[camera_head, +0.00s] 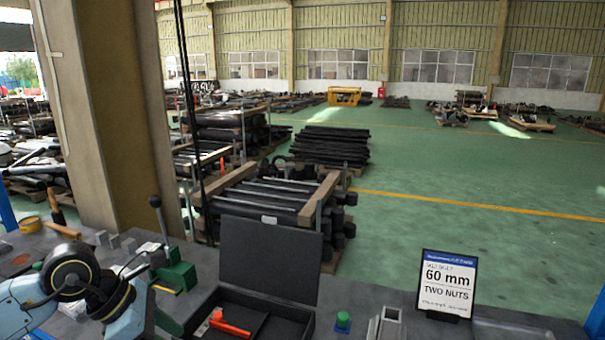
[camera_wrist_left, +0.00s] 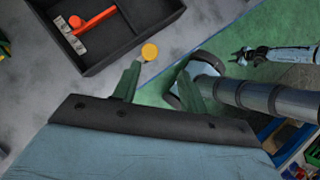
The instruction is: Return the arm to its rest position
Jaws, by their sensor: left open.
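My left arm (camera_head: 68,285) comes in at the lower left of the head view, bent low over the grey workbench. Its gripper is not clearly visible there. In the left wrist view my left gripper (camera_wrist_left: 159,68) has its two green fingers apart, with nothing held between them. A small round yellow-orange thing (camera_wrist_left: 150,52) shows just beyond the fingertips. What looks like my right gripper (camera_wrist_left: 240,57) shows at the upper right of the wrist view, too small to tell its opening.
An open black case (camera_head: 268,250) with a red-orange-handled tool (camera_head: 230,328) stands on the bench, lid upright. A green vice (camera_head: 175,277) is close to my left arm. A "60 mm TWO NUTS" sign (camera_head: 447,283), a green piece (camera_head: 343,320) and a metal channel (camera_head: 388,325) stand right.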

